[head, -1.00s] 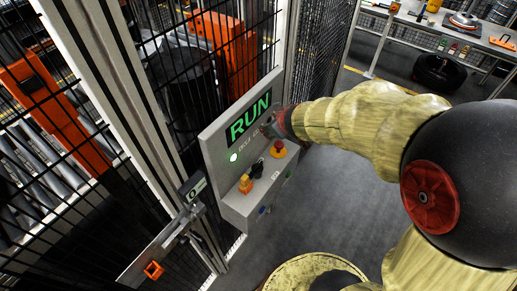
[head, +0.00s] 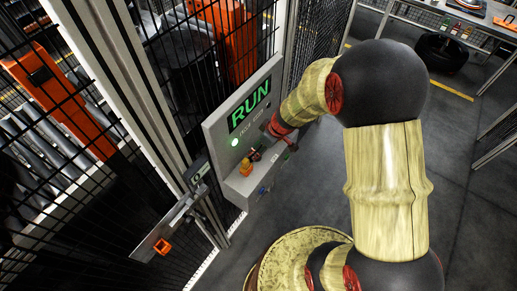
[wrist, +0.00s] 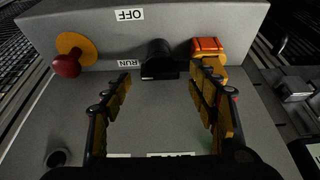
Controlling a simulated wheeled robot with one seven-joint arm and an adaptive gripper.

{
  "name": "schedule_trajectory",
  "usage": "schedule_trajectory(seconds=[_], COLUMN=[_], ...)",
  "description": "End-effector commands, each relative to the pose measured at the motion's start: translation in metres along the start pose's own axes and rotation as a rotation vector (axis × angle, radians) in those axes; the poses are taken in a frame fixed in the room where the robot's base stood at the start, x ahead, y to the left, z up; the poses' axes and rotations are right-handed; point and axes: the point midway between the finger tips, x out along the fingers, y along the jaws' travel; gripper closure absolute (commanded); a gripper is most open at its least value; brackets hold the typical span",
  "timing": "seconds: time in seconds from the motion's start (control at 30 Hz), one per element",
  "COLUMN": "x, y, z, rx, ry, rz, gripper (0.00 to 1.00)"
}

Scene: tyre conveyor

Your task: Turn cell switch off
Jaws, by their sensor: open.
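The cell switch is a black rotary knob (wrist: 157,60) on the grey control box (wrist: 215,22), between an OFF label (wrist: 129,15) and a RUN label (wrist: 129,63) in the wrist view. My gripper (wrist: 163,85) is open, with one finger on each side of the knob and apart from it. The knob's exact pointing is hard to tell. The display (head: 249,104) on the panel reads RUN in green, and a green lamp (head: 235,142) is lit. In the head view my gripper (head: 265,152) is at the box, partly hidden by my wrist.
A red mushroom button on a yellow base (wrist: 67,65) stands left of the knob in the wrist view. An orange-yellow padlock-like part (wrist: 207,49) is right of it, close to my finger. A mesh fence (head: 50,190) with a latch (head: 178,215) runs beside the panel.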

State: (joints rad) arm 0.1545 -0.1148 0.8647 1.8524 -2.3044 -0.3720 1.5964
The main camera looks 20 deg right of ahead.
Motion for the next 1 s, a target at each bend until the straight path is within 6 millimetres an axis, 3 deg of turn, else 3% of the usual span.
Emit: schedule_trajectory(seconds=[0.17, 0.47, 1.0], x=[0.0154, 0.0166, 0.0168], y=[-0.0001, 0.0003, 0.0003], z=[-0.0001, -0.0009, -0.0006], rx=[-0.001, -0.001, 0.000], ry=[0.000, 0.001, 0.001], rz=[0.000, 0.001, 0.002], gripper=[0.41, 0.41, 0.71])
